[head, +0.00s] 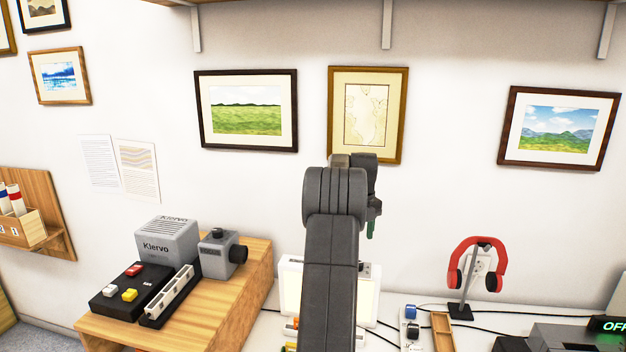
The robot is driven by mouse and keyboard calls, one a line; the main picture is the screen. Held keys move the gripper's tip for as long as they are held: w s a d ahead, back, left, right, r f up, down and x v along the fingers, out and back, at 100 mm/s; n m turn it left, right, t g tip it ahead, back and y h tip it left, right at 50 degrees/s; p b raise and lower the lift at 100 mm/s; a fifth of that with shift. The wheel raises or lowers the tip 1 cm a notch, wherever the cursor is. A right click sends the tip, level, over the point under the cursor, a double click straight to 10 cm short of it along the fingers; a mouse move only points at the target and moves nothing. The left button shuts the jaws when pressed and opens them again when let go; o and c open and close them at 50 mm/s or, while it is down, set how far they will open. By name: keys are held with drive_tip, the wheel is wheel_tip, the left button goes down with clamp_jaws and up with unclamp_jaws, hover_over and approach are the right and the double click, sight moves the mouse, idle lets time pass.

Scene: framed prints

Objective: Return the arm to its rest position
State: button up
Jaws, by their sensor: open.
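My dark grey arm rises through the middle of the head view, bent at a thick joint near the top. My gripper (371,228) is mostly hidden behind that joint. Only a dark part and a small green tip pointing down show at its right side. It is open, and I see nothing held in it. The arm's upper end overlaps the lower edge of the gold-framed map print (367,115) in the picture. I cannot tell how far it stands from the wall.
A wooden desk (225,315) at left bears a grey Klervo box (168,243), a small camera-like device (222,253) and a button box (130,290). Red headphones (480,262) stand at right. Landscape prints (247,110) (558,128) hang on the wall below a shelf (290,12).

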wheel_tip(320, 180, down, 10)
drive_tip(key=shift+s+r+p, duration=0.1)
drive_tip(key=shift+r+p, duration=0.15)
drive_tip(key=shift+p, duration=0.7)
drive_tip(key=shift+n, duration=0.4)
drive_tip(key=n, duration=0.4)
drive_tip(key=shift+r+n, duration=0.1)
drive_tip(key=shift+n, duration=0.3)
drive_tip(key=n, duration=1)
drive_tip(key=shift+n+b, duration=0.35)
drive_tip(key=shift+n, duration=0.05)
drive_tip(key=n, duration=0.4)
drive_tip(key=shift+n, duration=0.4)
drive_tip(key=shift+a+r, duration=0.1)
drive_tip(key=shift+r, duration=0.05)
